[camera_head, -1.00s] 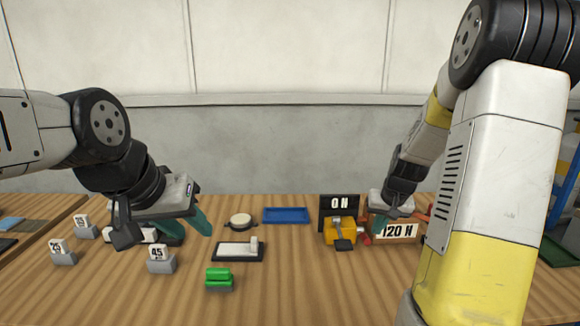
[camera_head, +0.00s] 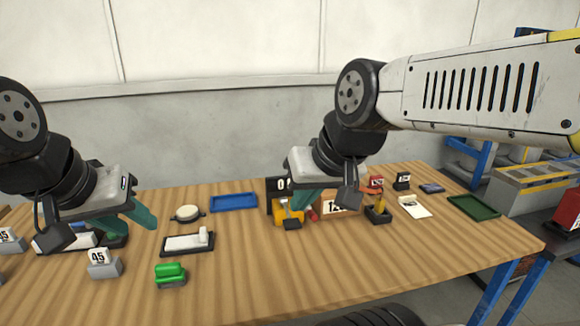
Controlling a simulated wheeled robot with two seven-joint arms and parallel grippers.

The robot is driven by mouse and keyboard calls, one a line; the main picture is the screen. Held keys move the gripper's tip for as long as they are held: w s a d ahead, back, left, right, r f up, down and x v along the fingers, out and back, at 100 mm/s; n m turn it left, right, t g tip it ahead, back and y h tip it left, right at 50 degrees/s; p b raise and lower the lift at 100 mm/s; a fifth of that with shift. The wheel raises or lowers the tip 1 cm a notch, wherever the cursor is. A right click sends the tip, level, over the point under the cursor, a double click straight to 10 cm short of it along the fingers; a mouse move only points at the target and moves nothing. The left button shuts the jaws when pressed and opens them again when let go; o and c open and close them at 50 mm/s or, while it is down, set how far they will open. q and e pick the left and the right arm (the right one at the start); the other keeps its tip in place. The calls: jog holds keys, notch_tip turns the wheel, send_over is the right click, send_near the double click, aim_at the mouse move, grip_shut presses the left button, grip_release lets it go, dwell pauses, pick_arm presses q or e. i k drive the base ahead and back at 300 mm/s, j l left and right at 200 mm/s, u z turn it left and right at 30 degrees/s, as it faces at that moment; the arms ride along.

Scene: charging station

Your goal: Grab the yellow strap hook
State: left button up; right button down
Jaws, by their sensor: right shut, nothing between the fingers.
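A small yellow piece (camera_head: 380,206) stands in a black holder right of the middle; it may be the strap hook, but it is too small to be sure. A larger yellow device (camera_head: 283,213) with a dark front part sits below the "0" sign, partly hidden by my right gripper. My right gripper (camera_head: 297,203) is shut and empty, its teal fingers pointing down in front of the yellow device; I cannot tell if they touch. My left gripper (camera_head: 146,222) hangs over the left part of the table, away from both yellow things. Its finger gap cannot be made out.
A blue tray (camera_head: 233,203), a round dish (camera_head: 187,213), a black-and-white board (camera_head: 188,243), a green block (camera_head: 171,275) and a "45" stand (camera_head: 102,263) are on the wooden table. A green tray (camera_head: 473,207) lies at the right. The front middle is bare.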

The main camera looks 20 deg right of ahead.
aim_at(379, 208)
jog(key=z, duration=1.35)
jog(key=i+l+u, duration=0.2)
jog(key=u, duration=0.15)
jog(key=i+l+u, duration=0.15)
jog(key=l+u, duration=0.2)
jog(key=i+l+u, duration=0.15)
jog(key=l+u, duration=0.2)
jog(key=i+l+u, duration=0.1)
jog(key=l+u, duration=0.25)
